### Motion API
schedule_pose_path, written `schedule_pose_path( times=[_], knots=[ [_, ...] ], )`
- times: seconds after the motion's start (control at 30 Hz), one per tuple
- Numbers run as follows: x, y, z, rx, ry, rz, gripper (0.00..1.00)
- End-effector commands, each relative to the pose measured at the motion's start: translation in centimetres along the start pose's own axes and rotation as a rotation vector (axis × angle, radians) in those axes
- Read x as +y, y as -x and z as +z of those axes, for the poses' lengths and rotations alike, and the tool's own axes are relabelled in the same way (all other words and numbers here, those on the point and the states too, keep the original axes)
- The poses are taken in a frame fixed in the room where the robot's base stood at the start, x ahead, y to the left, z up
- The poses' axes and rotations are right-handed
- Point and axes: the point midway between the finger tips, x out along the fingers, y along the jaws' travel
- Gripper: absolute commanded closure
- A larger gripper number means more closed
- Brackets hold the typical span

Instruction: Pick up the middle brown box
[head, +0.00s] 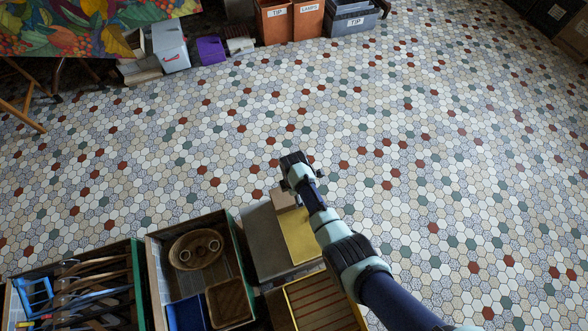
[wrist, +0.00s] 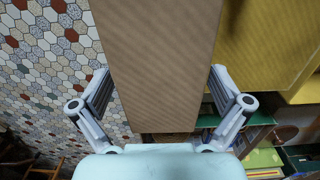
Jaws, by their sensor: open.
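A brown cardboard box (wrist: 155,60) fills the middle of the wrist view, between the two spread fingers of my gripper (wrist: 158,80). The fingers stand on either side of it and are open; I cannot tell whether either one touches it. In the head view my gripper (head: 291,170) is at the far end of the boxes, and a small brown box (head: 284,199) shows just below it, partly hidden by my arm. I cannot tell which brown box is the middle one of a group.
A yellow box (head: 298,242) lies close by; it is right of the brown box in the wrist view (wrist: 265,40). A grey-brown surface (head: 262,240) is left of it. Crates with baskets (head: 237,262) and tools (head: 139,280) stand further left. The tiled floor (head: 440,150) is clear.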

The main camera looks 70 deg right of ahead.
Motion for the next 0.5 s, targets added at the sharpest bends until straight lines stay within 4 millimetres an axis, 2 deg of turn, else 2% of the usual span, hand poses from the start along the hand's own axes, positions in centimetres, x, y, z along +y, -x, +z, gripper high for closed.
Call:
schedule_pose_path(
  times=[0.03, 0.07, 0.33, 0.5],
  knots=[
    [-0.01, 0.06, 0.0, 0.0, 0.0, 0.0, 0.05],
    [-0.01, 0.06, 0.0, 0.0, 0.0, 0.0, 0.1],
    [-0.03, 0.05, 0.0, 0.0, 0.0, -0.001, 0.55],
    [-0.01, 0.07, 0.0, 0.0, 0.0, 0.0, 0.56]
  ],
)
